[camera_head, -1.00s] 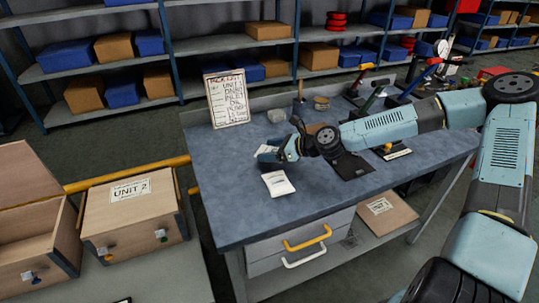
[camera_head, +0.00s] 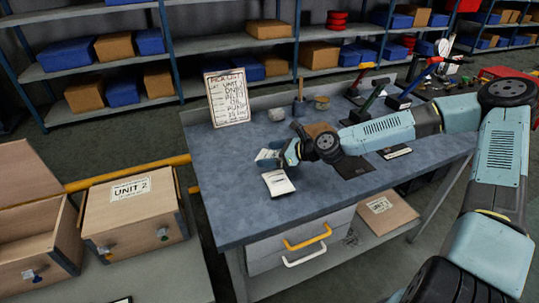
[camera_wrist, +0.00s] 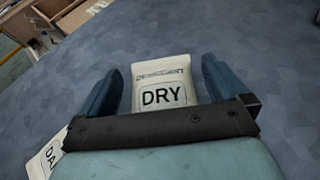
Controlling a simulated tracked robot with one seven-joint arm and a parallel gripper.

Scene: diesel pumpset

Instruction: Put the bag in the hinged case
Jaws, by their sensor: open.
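A white bag labelled DRY (camera_wrist: 163,88) lies on the blue-grey bench top, between the two blue fingers of my gripper (camera_wrist: 168,85). My gripper is open, with a gap between each finger and the bag's sides. In the head view the same bag (camera_head: 268,153) is partly hidden by my gripper (camera_head: 276,157). A second white packet (camera_head: 278,184) lies just in front of it; its label is partly cut off in the wrist view (camera_wrist: 46,158). An open wooden hinged case (camera_head: 35,240) stands at the left with its lid raised.
A closed wooden case labelled UNIT 2 (camera_head: 133,213) stands beside the open one. A yellow rail (camera_head: 125,174) runs between them and the bench. A written board (camera_head: 228,97) stands at the bench's back left; tools and dark trays lie to the right.

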